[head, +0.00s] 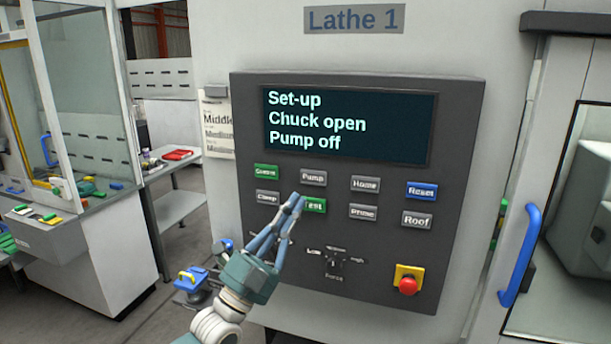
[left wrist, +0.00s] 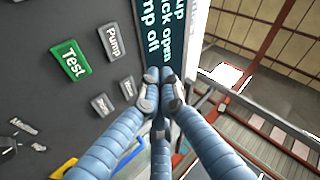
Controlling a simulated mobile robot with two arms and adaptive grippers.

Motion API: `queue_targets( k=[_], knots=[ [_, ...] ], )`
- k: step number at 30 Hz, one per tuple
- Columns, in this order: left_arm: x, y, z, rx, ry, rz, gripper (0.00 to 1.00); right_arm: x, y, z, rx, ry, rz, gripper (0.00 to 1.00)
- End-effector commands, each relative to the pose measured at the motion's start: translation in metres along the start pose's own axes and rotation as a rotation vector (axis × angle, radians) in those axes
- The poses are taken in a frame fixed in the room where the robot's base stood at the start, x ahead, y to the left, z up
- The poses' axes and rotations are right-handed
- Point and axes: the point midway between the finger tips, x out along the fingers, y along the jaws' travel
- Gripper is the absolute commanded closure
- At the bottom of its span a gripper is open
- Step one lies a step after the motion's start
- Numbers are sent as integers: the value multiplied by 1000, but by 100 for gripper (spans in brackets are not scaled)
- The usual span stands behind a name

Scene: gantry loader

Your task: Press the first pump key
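The grey Pump key (head: 313,177) is in the upper key row of the dark control panel (head: 455,200), under the display (head: 350,122), which reads "Set-up, Chuck open, Pump off". The Pump key also shows in the left wrist view (left wrist: 112,42), beside the green Test key (left wrist: 70,62). My left gripper (head: 296,201) has its fingertips together and empty. In the head view they are just below and left of the Pump key, overlapping the left edge of the Test key (head: 315,205). I cannot tell how far they are from the panel. My right gripper is not in view.
Several other keys surround the Pump key, including Home (head: 365,184) and the blue Reset (head: 422,190). A red emergency button (head: 408,285) sits at the panel's lower right. A blue door handle (head: 522,255) stands out at the right.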

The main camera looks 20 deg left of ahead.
Motion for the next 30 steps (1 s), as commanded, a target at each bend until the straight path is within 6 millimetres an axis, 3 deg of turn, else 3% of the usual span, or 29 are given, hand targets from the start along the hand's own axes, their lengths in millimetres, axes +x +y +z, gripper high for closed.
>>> queue_targets(
  k=[17, 30],
  knots=[
    [7, 2, 3, 6, 5, -8, 100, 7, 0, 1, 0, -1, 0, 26],
    [47, 33, 33, 5, 5, -9, 100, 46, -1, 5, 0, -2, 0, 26]
  ],
)
